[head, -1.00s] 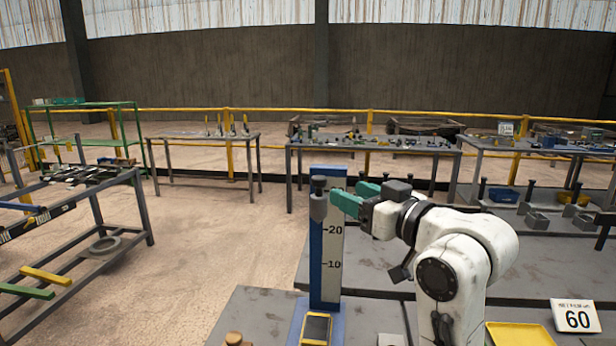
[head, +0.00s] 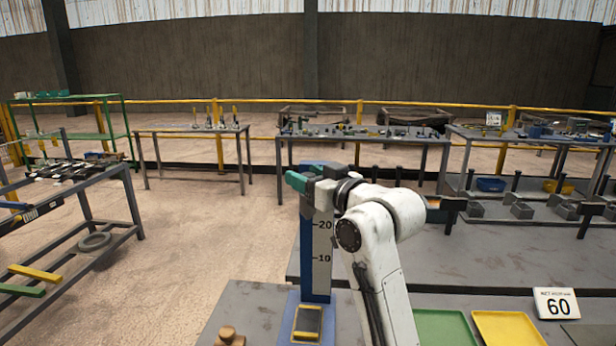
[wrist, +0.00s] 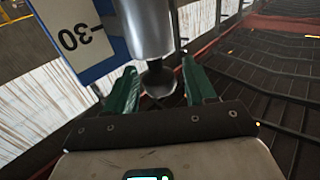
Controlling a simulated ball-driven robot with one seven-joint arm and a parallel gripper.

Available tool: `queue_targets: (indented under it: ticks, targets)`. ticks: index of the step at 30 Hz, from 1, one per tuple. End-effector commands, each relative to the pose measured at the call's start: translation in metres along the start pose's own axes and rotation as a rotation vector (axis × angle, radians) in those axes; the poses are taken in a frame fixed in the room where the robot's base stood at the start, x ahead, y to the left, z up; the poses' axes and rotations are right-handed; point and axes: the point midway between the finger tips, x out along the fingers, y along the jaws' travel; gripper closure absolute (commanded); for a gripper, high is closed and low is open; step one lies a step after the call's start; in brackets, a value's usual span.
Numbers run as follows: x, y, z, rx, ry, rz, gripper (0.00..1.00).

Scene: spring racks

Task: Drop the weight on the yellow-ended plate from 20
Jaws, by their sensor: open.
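The grey cylindrical weight (wrist: 147,28) is in the wrist view, with its dark rounded knob (wrist: 158,78) between my green fingers. My gripper (wrist: 160,68) is open, one finger on each side of the knob with gaps showing. In the head view my gripper (head: 303,181) is at the upper part of the blue-and-white scale post (head: 320,250), which reads 10 and 20; it largely hides the weight. The wrist view shows the 30 mark on the scale (wrist: 75,38). The yellow-ended plate (head: 307,322) lies on the blue base at the foot of the post.
A wooden knob-like piece (head: 228,336) is at front left. A rack (head: 75,225) stands at left; tables line the back.

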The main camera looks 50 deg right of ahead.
Motion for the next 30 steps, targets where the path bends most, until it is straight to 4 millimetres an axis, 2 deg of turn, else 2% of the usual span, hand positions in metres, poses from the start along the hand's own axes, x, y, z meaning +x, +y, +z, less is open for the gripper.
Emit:
queue_targets:
  ticks: [2, 18, 30]
  targets:
    - [-0.0001, 0.0, 0.0001, 0.0, 0.0, 0.0, 0.47]
    - [-0.0004, 0.0001, 0.0001, 0.0, 0.0, 0.0, 0.99]
    - [-0.0004, 0.0, 0.0056, 0.0, -0.001, 0.0, 1.0]
